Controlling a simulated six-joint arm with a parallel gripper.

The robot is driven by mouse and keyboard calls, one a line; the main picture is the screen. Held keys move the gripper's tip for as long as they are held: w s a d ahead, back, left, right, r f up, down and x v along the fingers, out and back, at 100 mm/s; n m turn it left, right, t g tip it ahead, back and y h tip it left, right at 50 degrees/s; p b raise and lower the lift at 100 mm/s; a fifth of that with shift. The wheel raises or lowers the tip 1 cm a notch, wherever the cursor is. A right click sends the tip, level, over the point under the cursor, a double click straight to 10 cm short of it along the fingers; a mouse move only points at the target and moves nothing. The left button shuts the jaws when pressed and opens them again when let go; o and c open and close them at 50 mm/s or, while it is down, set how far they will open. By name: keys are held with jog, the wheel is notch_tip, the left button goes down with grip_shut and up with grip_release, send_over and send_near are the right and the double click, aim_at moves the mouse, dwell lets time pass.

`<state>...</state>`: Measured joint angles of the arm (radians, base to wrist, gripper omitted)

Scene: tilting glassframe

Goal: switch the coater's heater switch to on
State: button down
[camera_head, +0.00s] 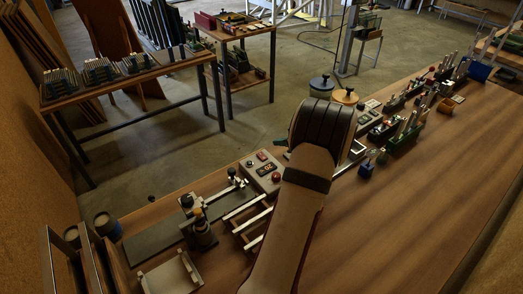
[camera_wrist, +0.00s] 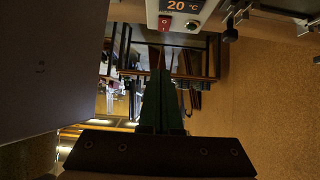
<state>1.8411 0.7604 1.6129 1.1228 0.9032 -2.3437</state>
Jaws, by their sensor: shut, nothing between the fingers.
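In the wrist view, a pale control box (camera_wrist: 180,10) at the top edge carries a lit display (camera_wrist: 184,6) reading 20 °C. In the head view my arm covers most of the gripper. A grey control box (camera_head: 258,172) with a display and red button stands left of my arm.
A dark flat plate with rods and a bottle (camera_head: 203,230) lies left of the grey box. Wooden frames (camera_head: 88,262) stand at the front left. Tool racks (camera_head: 405,135) line the bench's far side. The bench's right part (camera_head: 400,215) is clear.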

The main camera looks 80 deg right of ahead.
send_over(263, 156)
jog(key=s+a, duration=0.1)
jog(key=f, duration=0.5)
jog(key=shift+a+f, duration=0.2)
jog(key=shift+f, duration=0.1)
jog(key=f, duration=0.2)
jog(key=d+f, duration=0.1)
jog(key=shift+w+f, duration=0.3)
jog(key=shift+w, duration=0.1)
jog(key=shift+f, duration=0.45)
jog(key=shift+f, duration=0.1)
jog(key=shift+w+d+f, duration=0.1)
jog(key=shift+f, duration=0.15)
jog(key=shift+w+d+r, duration=0.1)
